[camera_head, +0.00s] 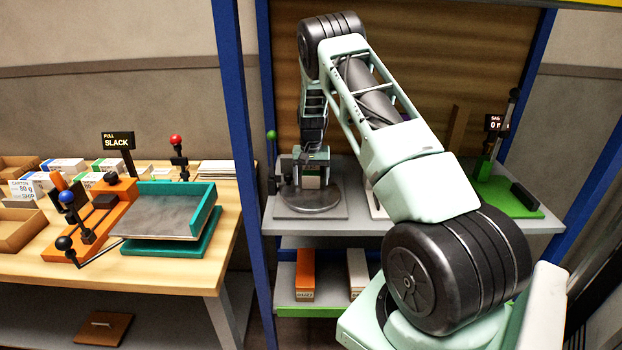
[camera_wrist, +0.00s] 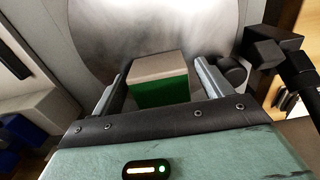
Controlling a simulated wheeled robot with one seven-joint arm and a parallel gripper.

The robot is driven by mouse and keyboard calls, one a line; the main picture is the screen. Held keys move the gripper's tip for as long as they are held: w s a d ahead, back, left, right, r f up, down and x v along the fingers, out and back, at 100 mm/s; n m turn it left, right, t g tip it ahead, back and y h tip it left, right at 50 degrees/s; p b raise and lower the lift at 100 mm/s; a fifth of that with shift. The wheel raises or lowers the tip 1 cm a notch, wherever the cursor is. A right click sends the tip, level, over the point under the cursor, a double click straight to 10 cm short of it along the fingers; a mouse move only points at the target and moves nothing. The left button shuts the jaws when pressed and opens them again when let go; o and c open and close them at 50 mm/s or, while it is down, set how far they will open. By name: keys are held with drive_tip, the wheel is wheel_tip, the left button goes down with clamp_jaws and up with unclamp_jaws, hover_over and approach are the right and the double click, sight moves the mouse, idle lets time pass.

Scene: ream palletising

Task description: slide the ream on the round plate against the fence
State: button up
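The ream is a small block with a pale top and a green side (camera_wrist: 160,88). It lies on the round metal plate (camera_wrist: 105,30), between my gripper's two fingers (camera_wrist: 160,85), with a gap on each side. The fingers are apart. In the head view, my gripper (camera_head: 311,160) reaches down over the round plate (camera_head: 308,208) on the shelf, and the ream (camera_head: 311,181) shows small beneath it. A dark block (camera_wrist: 272,45) and a dark rounded piece (camera_wrist: 232,70) stand at the plate's right side in the wrist view. I cannot tell which part is the fence.
A green plate with a black block (camera_head: 524,196) stands at the shelf's right. An orange ream (camera_head: 305,274) and a white one (camera_head: 357,272) lie on the lower shelf. Blue posts (camera_head: 240,110) frame the shelf. A wooden bench (camera_head: 215,275) with a teal tray (camera_head: 205,208) is at left.

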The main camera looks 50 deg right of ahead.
wheel_tip(320, 180, up, 17)
drive_tip(key=b, duration=0.3)
drive_tip(key=shift+r+b, duration=0.2)
drive_tip(key=shift+b, duration=0.2)
